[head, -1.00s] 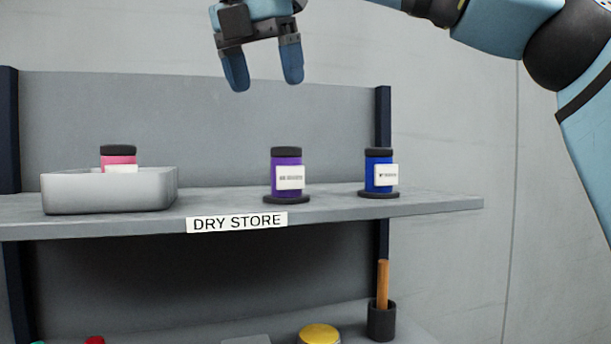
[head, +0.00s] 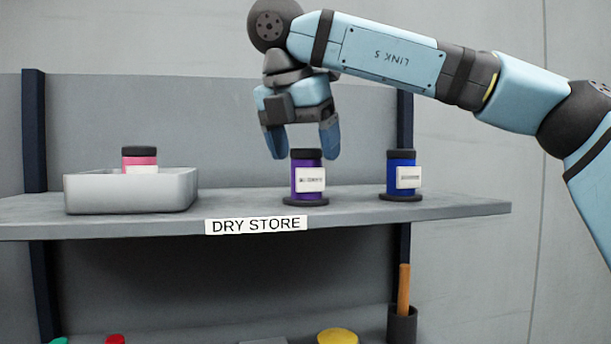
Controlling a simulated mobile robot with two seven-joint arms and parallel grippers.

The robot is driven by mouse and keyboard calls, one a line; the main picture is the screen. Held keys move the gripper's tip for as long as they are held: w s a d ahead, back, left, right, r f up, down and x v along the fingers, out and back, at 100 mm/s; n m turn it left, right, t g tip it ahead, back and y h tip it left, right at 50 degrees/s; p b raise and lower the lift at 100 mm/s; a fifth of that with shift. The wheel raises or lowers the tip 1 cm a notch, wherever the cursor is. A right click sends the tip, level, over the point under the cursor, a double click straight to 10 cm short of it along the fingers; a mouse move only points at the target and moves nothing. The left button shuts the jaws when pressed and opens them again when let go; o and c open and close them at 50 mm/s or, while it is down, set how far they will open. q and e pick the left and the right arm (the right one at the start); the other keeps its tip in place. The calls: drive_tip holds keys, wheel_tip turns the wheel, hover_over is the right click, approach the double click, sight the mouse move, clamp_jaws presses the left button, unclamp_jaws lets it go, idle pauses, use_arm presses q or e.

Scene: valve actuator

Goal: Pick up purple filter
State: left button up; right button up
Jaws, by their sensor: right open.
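The purple filter (head: 307,181) is a purple cylinder with a black top and a white label. It stands upright on a dark round base on the grey shelf. My right gripper (head: 303,150) points down just above it. The gripper is open and empty, with its two blue fingers spread to the left and right of the filter's black top. The fingertips are at about the height of the top, and I cannot tell whether they are around it or in front or behind. My left gripper is not in view.
A blue filter (head: 400,180) stands on a dark base to the right. The shelf (head: 245,205) bears a DRY STORE label. A dark post (head: 405,125) rises behind the blue filter.

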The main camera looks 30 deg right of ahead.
sight(309, 164)
drive_tip(key=x, duration=0.4)
drive_tip(key=shift+w+d+r, duration=0.1)
drive_tip(key=shift+w+d, duration=0.1)
drive_tip(key=shift+s+a+r, duration=0.1)
drive_tip(key=shift+s+a, duration=0.05)
drive_tip(key=shift+a, duration=0.05)
drive_tip(key=c, duration=1)
drive_tip(key=shift+r, duration=0.1)
drive_tip(key=shift+c, duration=0.2)
wheel_tip(309, 164, up, 20)
drive_tip(key=p, duration=0.1)
drive_tip(key=shift+p, duration=0.3)
